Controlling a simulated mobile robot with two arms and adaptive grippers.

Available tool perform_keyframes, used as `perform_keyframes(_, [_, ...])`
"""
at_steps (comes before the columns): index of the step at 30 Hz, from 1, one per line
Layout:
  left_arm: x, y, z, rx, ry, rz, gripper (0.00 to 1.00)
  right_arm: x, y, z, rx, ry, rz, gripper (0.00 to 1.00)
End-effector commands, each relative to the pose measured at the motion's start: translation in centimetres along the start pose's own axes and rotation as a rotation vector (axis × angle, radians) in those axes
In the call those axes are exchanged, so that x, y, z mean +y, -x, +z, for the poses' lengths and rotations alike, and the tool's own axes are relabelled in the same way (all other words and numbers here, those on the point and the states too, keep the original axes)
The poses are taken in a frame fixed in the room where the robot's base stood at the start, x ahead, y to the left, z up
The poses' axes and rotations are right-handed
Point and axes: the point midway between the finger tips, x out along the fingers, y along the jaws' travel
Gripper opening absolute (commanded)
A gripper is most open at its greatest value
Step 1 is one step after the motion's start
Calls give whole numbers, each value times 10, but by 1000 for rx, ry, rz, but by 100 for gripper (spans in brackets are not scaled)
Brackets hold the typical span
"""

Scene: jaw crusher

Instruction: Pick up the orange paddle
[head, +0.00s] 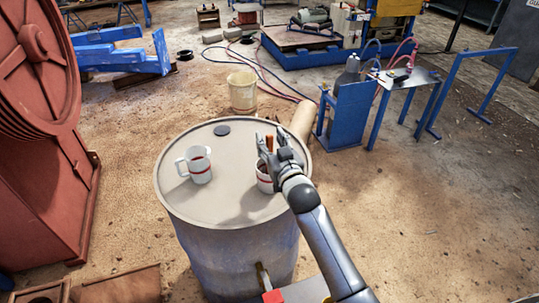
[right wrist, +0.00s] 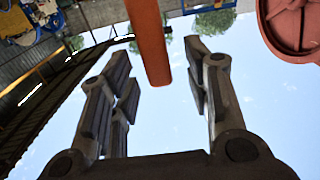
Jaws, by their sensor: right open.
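The orange paddle (head: 269,143) stands up out of the right-hand white mug with red bands (head: 264,180) on top of the drum. My right gripper (head: 272,139) is open at the paddle and hides part of it and of the mug. In the right wrist view the paddle (right wrist: 150,38) comes down from the top edge, seen between the two spread fingers (right wrist: 157,58), with clear gaps on both sides. My left gripper is not in view.
The drum (head: 222,212) also bears a second white mug (head: 200,166) at left and a dark round cap (head: 222,129) at the back. A beige bucket (head: 242,92) stands behind. A red machine (head: 45,120) is at left; a blue-legged table (head: 412,77) is at right.

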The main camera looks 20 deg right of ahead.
Motion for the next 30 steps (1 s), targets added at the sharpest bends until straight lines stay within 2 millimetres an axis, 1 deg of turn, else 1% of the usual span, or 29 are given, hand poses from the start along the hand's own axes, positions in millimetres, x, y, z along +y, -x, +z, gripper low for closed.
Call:
perform_keyframes(1, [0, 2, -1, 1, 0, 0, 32, 0, -5, -1, -1, 0, 1, 45])
perform_keyframes(4, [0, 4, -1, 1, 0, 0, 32, 0, -12, 0, -1, 0, 1, 45])
perform_keyframes(13, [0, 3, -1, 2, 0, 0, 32, 0, -14, 1, -1, 1, 0, 45])
perform_keyframes(23, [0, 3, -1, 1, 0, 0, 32, 0, -14, 1, -1, 1, 1, 2])
perform_keyframes(24, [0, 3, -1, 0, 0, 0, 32, 0, -14, 1, -1, 1, 1, 0])
perform_keyframes(30, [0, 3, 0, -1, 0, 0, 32, 0, -14, 1, 0, 1, 0, 0])
